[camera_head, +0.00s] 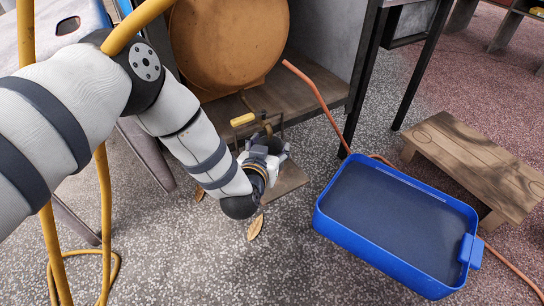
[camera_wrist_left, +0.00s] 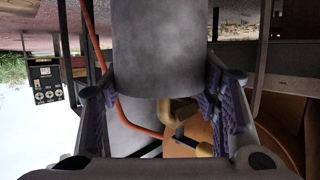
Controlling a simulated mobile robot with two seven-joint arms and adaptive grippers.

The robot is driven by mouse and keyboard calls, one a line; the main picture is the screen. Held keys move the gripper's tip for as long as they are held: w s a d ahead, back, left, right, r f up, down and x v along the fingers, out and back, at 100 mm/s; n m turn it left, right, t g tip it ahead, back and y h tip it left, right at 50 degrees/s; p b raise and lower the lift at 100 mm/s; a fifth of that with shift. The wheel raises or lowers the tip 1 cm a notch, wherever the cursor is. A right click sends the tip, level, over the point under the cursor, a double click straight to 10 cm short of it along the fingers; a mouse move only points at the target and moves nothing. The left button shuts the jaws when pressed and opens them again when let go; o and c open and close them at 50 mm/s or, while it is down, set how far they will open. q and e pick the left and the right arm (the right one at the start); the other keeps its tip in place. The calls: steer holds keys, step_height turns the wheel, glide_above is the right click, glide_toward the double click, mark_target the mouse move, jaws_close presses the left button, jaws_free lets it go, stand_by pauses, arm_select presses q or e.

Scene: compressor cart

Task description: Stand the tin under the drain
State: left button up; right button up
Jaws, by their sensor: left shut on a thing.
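My left gripper (camera_head: 268,150) is low in front of the compressor cart, and the wrist view shows its two purple pads pressed on either side of a plain grey cylinder, the tin (camera_wrist_left: 160,50). In the head view the tin is mostly hidden by my gripper. A brass elbow (camera_wrist_left: 178,112), which looks like the drain, shows close to the tin's edge in the wrist view. I cannot tell whether the tin touches the surface below. My right gripper is out of view.
The round tan tank (camera_head: 228,42) stands behind my gripper. A small board (camera_head: 290,182) lies below it. A blue crate (camera_head: 372,277) is to the right, beside a low wooden stool (camera_head: 480,160). An orange hose (camera_head: 312,88) hangs nearby. Speckled floor in front is mostly clear.

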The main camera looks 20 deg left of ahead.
mark_target(273, 150)
arm_select(q)
steer(key=shift+w, duration=0.4)
steer(key=f+b, duration=0.3)
steer(key=f, duration=0.1)
steer(key=shift+w+a, duration=0.1)
steer(key=shift+w, duration=0.25)
steer(key=shift+r, duration=0.35)
steer(key=shift+f, duration=0.25)
steer(key=o, duration=1)
steer(key=shift+r, duration=0.1)
